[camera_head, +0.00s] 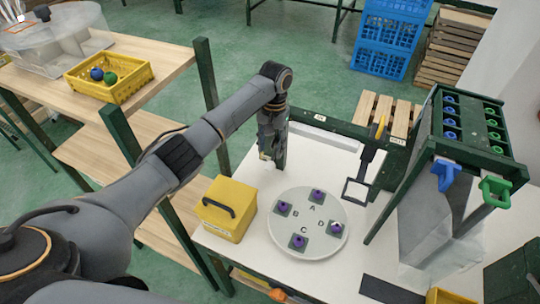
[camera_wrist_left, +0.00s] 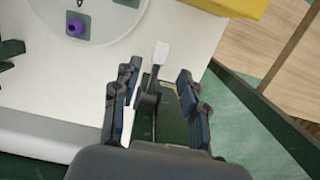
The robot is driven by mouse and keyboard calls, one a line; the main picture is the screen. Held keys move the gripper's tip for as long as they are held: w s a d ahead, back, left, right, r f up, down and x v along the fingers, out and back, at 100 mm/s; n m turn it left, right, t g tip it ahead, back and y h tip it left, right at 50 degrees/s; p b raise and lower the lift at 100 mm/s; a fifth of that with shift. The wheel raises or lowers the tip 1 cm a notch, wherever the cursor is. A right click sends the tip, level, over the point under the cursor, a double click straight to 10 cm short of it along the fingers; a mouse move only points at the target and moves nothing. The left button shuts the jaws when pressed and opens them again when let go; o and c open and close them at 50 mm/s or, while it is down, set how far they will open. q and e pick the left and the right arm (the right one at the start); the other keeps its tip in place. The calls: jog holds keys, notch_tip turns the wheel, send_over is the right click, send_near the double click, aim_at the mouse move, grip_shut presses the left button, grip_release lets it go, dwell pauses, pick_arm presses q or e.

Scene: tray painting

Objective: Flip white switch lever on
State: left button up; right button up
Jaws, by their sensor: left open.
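The switch lever (camera_wrist_left: 161,54) has a white tip on a dark stem, which shows in the left wrist view near the table edge. My left gripper (camera_wrist_left: 156,88) is open, with one dark finger on each side of the lever's dark stem in the picture. The white tip extends past the fingertips toward the table. I cannot tell whether the fingers touch it. In the head view, my left gripper (camera_head: 270,146) points down at the far left corner of the white table, and the lever is mostly hidden there. My right gripper is not in view.
A yellow box (camera_head: 226,212) and a round grey tray (camera_head: 331,246) with several purple-knobbed pieces stand on the white table (camera_head: 262,260). A green rack (camera_head: 470,120) stands at the right. A wooden shelf with a yellow basket (camera_head: 92,88) is at the left.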

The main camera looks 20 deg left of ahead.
aim_at(272, 159)
pick_arm(q)
notch_tip(272, 159, up, 7)
jog(key=shift+w+r, duration=0.15)
jog(key=shift+w, duration=0.25)
